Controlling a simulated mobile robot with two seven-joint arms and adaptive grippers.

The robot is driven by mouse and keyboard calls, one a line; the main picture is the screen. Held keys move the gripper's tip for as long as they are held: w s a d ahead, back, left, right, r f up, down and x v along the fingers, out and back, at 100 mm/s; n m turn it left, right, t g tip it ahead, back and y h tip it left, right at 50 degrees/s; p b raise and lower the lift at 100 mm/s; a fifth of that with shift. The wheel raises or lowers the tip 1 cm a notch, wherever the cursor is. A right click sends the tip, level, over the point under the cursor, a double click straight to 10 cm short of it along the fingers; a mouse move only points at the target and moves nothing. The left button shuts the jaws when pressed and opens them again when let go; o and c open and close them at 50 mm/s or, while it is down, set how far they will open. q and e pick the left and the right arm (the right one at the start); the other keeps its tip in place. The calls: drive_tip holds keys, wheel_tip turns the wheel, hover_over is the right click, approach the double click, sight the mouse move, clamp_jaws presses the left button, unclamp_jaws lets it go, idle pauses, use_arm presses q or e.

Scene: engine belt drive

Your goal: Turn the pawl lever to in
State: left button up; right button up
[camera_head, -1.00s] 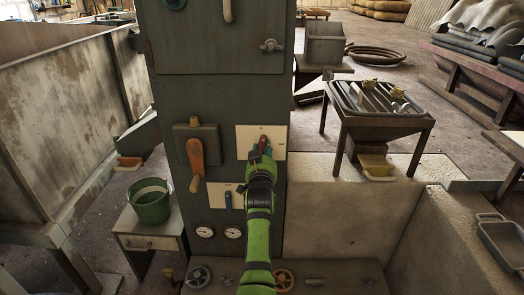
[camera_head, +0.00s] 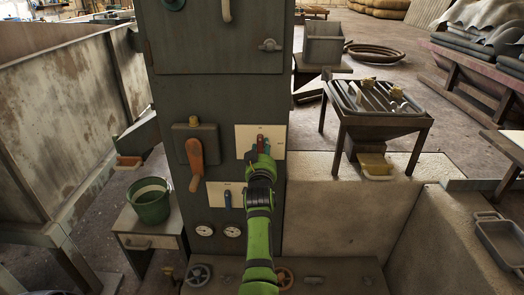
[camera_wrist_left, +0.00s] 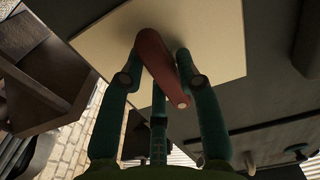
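A red lever (camera_head: 260,142) stands on a cream plate (camera_head: 273,132) on the front of the dark cabinet; the plate's marks are too small to read. My left gripper (camera_head: 259,160) is at this lever, reaching up from below. In the left wrist view the red lever (camera_wrist_left: 162,65) slants between the teal fingers of the left gripper (camera_wrist_left: 162,72). The fingers stand apart on both sides of it, with a gap beside the left finger; the lever's free end is close to the right finger. Contact is unclear. My right gripper is in neither view.
An orange handle (camera_head: 196,163) is to the left on the cabinet. A blue lever (camera_head: 228,198) on a lower plate and two gauges (camera_head: 204,231) are below. Handwheels (camera_head: 198,275) sit at the base. A green bucket (camera_head: 149,201) stands on a side table.

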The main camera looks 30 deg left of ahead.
sight(262, 114)
use_arm(q)
drive_tip(key=shift+o, duration=0.4)
wheel_tip(262, 114, up, 10)
drive_tip(key=shift+r, duration=0.1)
idle(0.7)
